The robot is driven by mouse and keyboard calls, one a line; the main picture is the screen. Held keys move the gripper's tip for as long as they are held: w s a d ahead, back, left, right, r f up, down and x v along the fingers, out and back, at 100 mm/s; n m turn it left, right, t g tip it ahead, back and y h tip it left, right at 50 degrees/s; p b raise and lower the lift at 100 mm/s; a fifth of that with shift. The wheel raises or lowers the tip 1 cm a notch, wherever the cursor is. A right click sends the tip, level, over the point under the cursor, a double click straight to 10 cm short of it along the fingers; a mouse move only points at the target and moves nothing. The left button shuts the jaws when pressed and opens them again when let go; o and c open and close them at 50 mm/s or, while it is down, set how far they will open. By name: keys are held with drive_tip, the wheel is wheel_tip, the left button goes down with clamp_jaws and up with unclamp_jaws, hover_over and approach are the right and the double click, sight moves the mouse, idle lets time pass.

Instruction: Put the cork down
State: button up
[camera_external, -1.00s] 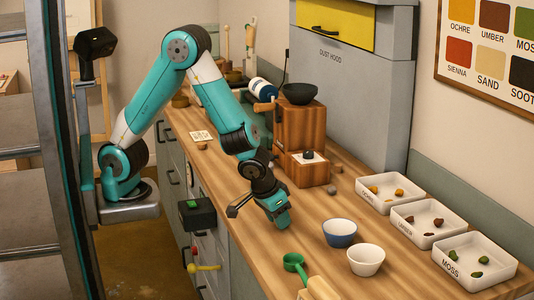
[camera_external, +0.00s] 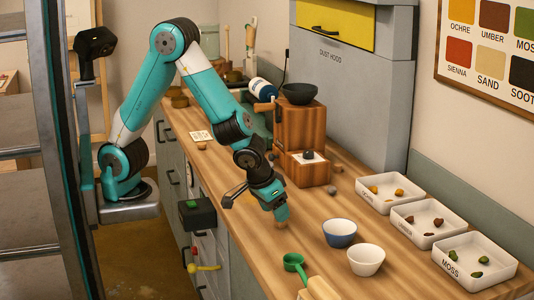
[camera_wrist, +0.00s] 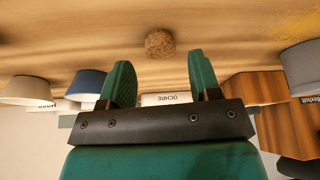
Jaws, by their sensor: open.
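The cork (camera_wrist: 160,43) is a short, speckled brown piece resting on the wooden table. In the wrist view it lies just beyond my fingertips, between their lines and apart from both. My gripper (camera_wrist: 160,62) has its two green fingers spread with nothing between them. In the external view my gripper (camera_external: 282,213) points down close over the table, left of the blue and white bowls. A small brown patch just under the fingertips there looks like the cork (camera_external: 278,225), partly hidden by the gripper.
The blue bowl (camera_external: 340,233) and white bowl (camera_external: 366,260) stand right of my gripper. A green scoop (camera_external: 293,262) lies nearer the front. The wooden mill (camera_external: 300,130) stands behind. Labelled trays (camera_external: 425,238) line the right side. Bare table surrounds the cork.

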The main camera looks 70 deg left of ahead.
drive_tip(key=a+v, duration=0.1)
drive_tip(key=v, duration=0.8)
drive_tip(key=s+a+r+n+g+y, duration=0.1)
drive_tip(key=s+a+r+n, duration=0.1)
drive_tip(key=a, duration=0.9)
drive_tip(key=s+a+r+n+g+y, duration=0.1)
drive_tip(key=a+r+y, duration=0.1)
drive_tip(key=a, duration=0.9)
drive_tip(key=s+a+r+n+g, duration=0.1)
drive_tip(key=s+a+g, duration=0.1)
drive_tip(key=s+a, duration=0.8)
drive_tip(key=shift+s+r+n, duration=0.25)
drive_tip(key=shift+s+n, duration=0.15)
drive_tip(key=shift+s, duration=0.35)
drive_tip(key=shift+o, duration=0.7)
